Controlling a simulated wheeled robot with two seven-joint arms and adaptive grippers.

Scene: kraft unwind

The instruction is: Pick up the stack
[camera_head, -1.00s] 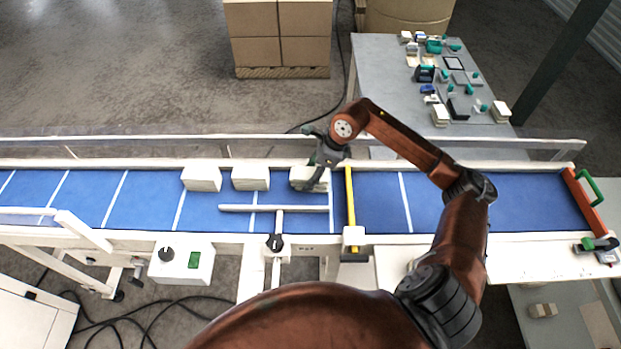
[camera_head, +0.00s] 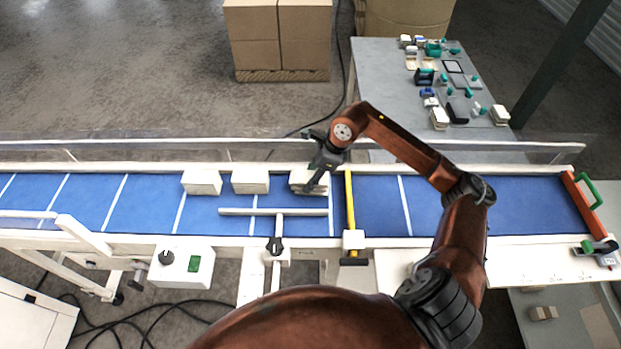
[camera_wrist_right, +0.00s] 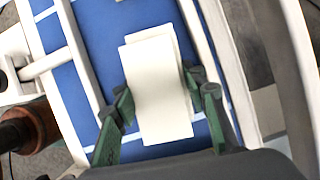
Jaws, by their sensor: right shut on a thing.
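A white stack (camera_head: 299,177) sits on the blue conveyor belt, the rightmost of three similar stacks in the head view. My right gripper (camera_head: 316,187) is at this stack and partly hides it. In the right wrist view, the white stack (camera_wrist_right: 158,92) lies between the green fingers of my right gripper (camera_wrist_right: 163,112), which is shut on it. Its top layer looks slightly offset from the layer under it. I cannot tell whether the stack is clear of the belt. My left gripper is not in view.
Two more white stacks, one (camera_head: 202,182) farther left and one (camera_head: 250,181) nearer, stand on the belt (camera_head: 100,205). A yellow bar (camera_head: 350,200) crosses the belt just right of my gripper. A white guide rail (camera_head: 270,212) lies in front. A grey table (camera_head: 385,75) stands behind.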

